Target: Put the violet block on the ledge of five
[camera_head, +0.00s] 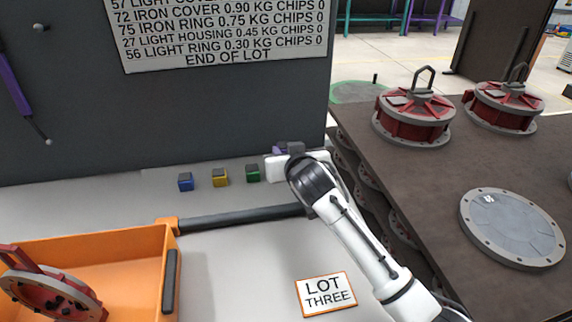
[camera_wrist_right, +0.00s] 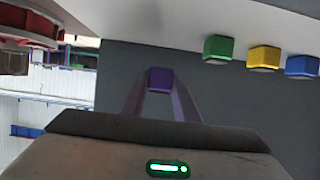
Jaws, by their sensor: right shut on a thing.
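The violet block (camera_wrist_right: 160,78) sits between the fingertips of my right gripper (camera_wrist_right: 161,88) in the right wrist view. The gripper is shut on it. In the head view my right gripper (camera_head: 282,152) is at the back of the pale bench, to the right of the green block; its hand hides most of the violet block. I cannot tell whether the block touches the surface below. A blue block (camera_head: 186,181), a yellow block (camera_head: 220,177) and a green block (camera_head: 252,173) stand in a row on the pale surface by the dark panel. My left gripper is out of view.
A dark panel with a printed sign (camera_head: 225,30) rises behind the row. An orange bin (camera_head: 120,245) holding a red part is at lower left, beside a dark bar (camera_head: 240,216). A "LOT THREE" card (camera_head: 326,294) lies in front. A brown table (camera_head: 470,165) with red-and-grey housings stands right.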

